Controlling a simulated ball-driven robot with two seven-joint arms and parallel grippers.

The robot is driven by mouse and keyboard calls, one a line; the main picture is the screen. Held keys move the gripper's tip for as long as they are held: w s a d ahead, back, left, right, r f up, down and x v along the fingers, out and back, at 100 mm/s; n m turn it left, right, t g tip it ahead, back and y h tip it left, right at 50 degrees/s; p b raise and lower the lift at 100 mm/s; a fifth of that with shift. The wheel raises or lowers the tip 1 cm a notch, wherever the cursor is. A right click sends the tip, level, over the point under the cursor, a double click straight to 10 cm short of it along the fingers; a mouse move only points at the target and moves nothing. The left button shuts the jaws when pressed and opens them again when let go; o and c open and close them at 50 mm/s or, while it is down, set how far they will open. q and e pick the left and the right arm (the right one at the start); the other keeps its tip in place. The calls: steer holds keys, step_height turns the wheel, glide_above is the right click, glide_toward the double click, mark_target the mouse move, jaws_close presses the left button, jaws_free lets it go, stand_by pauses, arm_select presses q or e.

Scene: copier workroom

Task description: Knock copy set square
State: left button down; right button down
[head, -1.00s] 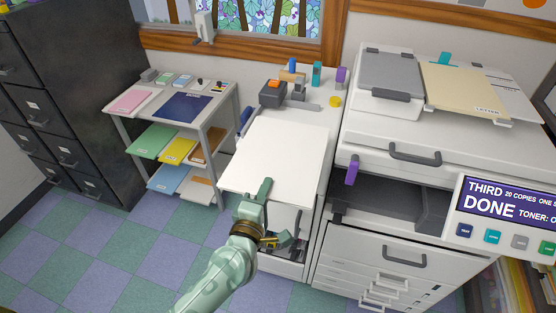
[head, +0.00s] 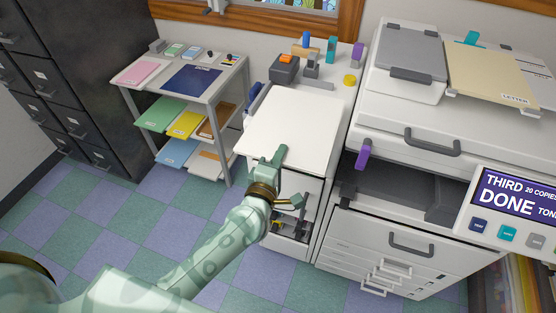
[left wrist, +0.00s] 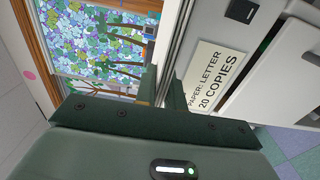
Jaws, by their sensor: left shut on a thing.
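The copy set is a white paper stack (head: 292,122) above the white cabinet's top, beside the copier. Its near edge is toward me. My left gripper (head: 272,163) is at that near edge, shut on the stack. In the left wrist view, the fingers (left wrist: 166,90) close around a thin pale edge that runs upward from them. I cannot tell whether the stack rests flat or is slightly raised, nor whether its sheets are even. My right gripper is not in view.
The copier (head: 415,150) stands close on the right, with an open output slot and a display reading DONE. A grey device with an orange top (head: 285,68) sits behind the stack. A shelf cart (head: 230,100) stands left, with open floor in front.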

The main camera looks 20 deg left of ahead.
arm_select(q)
steer(key=shift+w+a+f+b, duration=0.1)
steer(key=shift+w+f+b, duration=0.35)
steer(key=shift+w, duration=0.4)
steer(key=shift+w+f+b, duration=0.25)
steer(key=shift+w+f, duration=0.3)
steer(key=shift+w, duration=0.3)
steer(key=c, duration=1.4)
jaws_free()
steer(key=shift+f, duration=0.1)
steer(key=shift+s, duration=0.2)
steer(key=s, duration=1.6)
steer(key=shift+a, duration=0.25)
